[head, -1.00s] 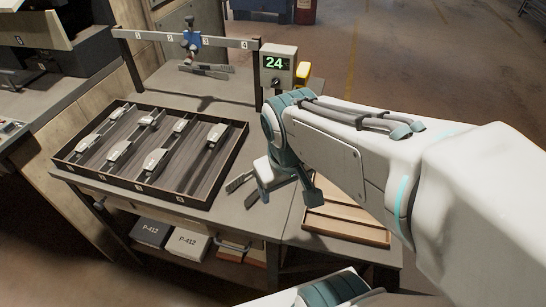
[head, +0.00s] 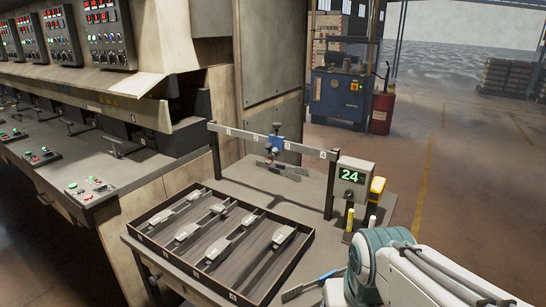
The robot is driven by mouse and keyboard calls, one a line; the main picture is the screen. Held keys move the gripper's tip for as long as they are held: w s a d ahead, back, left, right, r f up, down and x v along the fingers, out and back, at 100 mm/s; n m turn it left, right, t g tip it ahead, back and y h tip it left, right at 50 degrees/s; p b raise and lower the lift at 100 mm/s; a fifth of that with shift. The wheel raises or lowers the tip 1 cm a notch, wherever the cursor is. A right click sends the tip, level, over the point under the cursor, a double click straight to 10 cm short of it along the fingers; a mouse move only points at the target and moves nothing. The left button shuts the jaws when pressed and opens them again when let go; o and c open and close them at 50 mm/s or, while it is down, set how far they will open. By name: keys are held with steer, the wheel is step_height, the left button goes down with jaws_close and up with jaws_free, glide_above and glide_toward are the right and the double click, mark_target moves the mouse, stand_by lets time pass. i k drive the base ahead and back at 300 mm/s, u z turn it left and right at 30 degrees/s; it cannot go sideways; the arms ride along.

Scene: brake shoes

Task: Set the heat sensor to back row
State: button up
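A grey rail (head: 310,150) with small number tags stands on two posts behind the tray. A blue clamp with a small probe, which looks like the heat sensor (head: 277,143), sits near the rail's middle. A grey box with a green "24" display (head: 351,177) and a dial stands at the rail's right end. The black-edged tray (head: 147,236) holds several brake shoes (head: 188,231) on slanting lanes. My arm shows at the bottom right, well to the right of and nearer than the rail; the gripper's fingers are below the frame, so their state is hidden.
A flat tool (head: 313,285) lies right of the tray. Control benches (head: 90,190) line the left. The table between tray and rail is mostly clear.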

mark_target(273, 152)
steer(key=k, duration=1.25)
steer(key=u, duration=0.55)
steer(key=i, duration=1.45)
steer(key=z, duration=0.55)
